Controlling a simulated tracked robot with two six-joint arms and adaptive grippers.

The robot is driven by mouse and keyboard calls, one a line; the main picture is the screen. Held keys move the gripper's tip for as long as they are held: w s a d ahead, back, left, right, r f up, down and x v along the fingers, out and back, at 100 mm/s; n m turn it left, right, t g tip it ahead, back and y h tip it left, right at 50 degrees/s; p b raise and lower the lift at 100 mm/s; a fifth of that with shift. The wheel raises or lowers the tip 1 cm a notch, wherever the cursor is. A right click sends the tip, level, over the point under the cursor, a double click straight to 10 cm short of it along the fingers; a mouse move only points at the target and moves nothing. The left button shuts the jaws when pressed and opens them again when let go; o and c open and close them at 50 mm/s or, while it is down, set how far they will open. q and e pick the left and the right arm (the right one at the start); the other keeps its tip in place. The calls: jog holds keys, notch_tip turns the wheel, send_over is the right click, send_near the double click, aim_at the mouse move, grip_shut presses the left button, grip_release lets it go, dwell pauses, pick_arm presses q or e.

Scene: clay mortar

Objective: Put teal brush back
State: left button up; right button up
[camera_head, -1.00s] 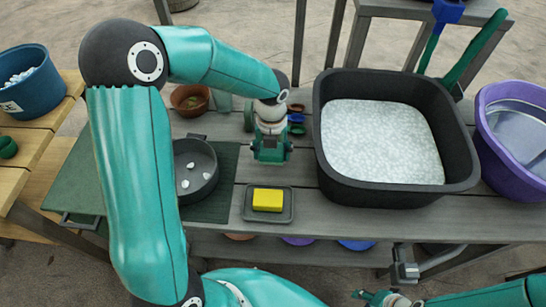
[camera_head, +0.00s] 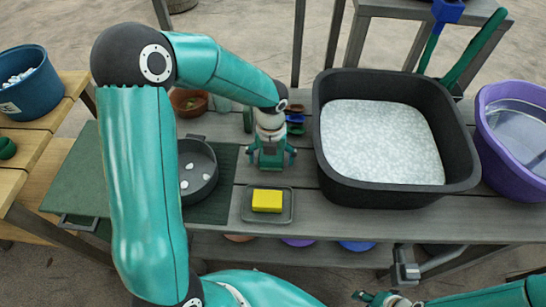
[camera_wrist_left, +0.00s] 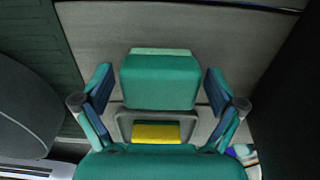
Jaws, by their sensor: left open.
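A teal block with a paler strip on its far edge, which looks like the teal brush (camera_wrist_left: 160,80), sits between the spread fingers of my left gripper (camera_wrist_left: 160,100) in the wrist view. Gaps show on both sides of it. In the head view my left gripper (camera_head: 271,160) is open over the grey bench, just behind a small grey tray (camera_head: 246,216) with a yellow block (camera_head: 267,201) in it. The gripper mostly hides the brush there. My right gripper (camera_head: 376,297) shows only partly at the bottom edge; its opening is unclear.
A black tub (camera_head: 330,180) with pale speckled contents stands right of my left gripper, a purple basin (camera_head: 500,150) beyond it. A dark pan (camera_head: 205,160) with white pebbles is on the left. A brown bowl (camera_head: 188,104) and small coloured cups (camera_head: 295,118) stand behind.

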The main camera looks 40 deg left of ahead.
pick_arm(q)
notch_tip(320, 180, up, 11)
jog(key=shift+r+p, duration=0.1)
jog(key=shift+p, duration=0.7)
jog(key=shift+r, duration=0.55)
